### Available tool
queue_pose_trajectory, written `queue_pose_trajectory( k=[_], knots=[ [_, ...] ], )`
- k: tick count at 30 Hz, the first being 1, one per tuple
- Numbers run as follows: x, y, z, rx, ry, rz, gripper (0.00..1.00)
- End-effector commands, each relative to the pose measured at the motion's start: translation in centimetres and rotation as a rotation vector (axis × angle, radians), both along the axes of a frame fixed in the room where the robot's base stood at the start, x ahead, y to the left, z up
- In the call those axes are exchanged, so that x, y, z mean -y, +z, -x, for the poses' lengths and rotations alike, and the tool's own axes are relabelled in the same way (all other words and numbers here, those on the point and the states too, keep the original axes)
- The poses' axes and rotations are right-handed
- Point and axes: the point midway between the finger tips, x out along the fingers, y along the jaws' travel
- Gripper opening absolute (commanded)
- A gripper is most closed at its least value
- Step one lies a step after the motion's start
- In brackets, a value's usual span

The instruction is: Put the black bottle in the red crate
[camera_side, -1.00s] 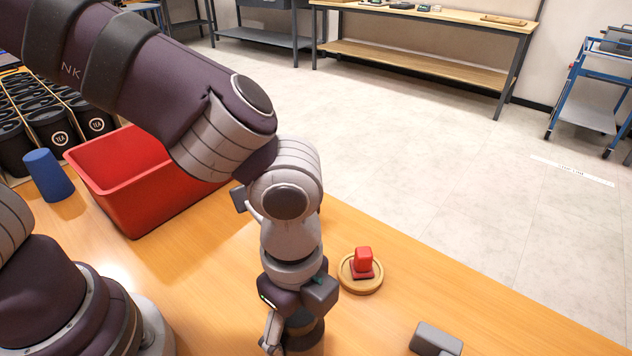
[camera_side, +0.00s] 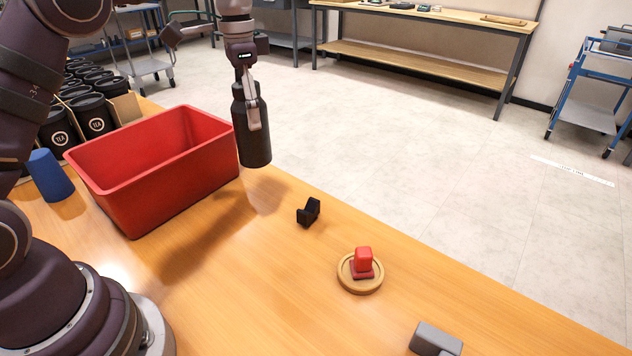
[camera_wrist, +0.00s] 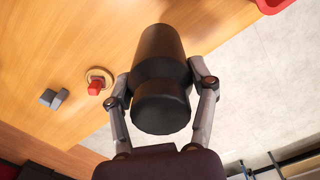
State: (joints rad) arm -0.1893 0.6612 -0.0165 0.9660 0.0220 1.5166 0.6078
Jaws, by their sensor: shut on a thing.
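The black bottle (camera_side: 252,135) hangs upright in my gripper (camera_side: 252,100), raised above the table just right of the red crate. My gripper is shut on its upper part; in the wrist view the fingers (camera_wrist: 163,100) close on both sides of the bottle (camera_wrist: 162,60). The red crate (camera_side: 160,185) stands on the table at the left in the side view, and its visible inside looks empty. A corner of the crate (camera_wrist: 272,5) shows at the top right of the wrist view.
A blue cup (camera_side: 49,175) stands left of the crate, with several black tea canisters (camera_side: 92,115) behind it. A black holder (camera_side: 308,212), a red block on a round wooden dish (camera_side: 361,283) and a grey block (camera_side: 436,338) lie to the right.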

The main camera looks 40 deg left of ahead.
Motion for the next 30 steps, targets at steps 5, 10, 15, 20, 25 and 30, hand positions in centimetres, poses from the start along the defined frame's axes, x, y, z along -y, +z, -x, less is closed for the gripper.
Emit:
queue_pose_trajectory(
  k=[5,10,15,20,25,30],
  knots=[
    [-9.9,0.1,1.8,-0.002,0.332,-0.006,0.17],
    [-15.8,0.2,4.7,-0.003,0.539,-0.012,0.17],
    [-20.0,-0.9,8.9,-0.006,0.505,-0.010,0.17],
    [-22.1,-1.8,11.7,-0.002,0.465,-0.011,0.17],
    [-22.3,-5.5,12.2,-0.007,0.452,-0.006,0.17],
    [-22.3,-8.6,12.1,-0.004,0.452,-0.009,0.17]
  ],
)
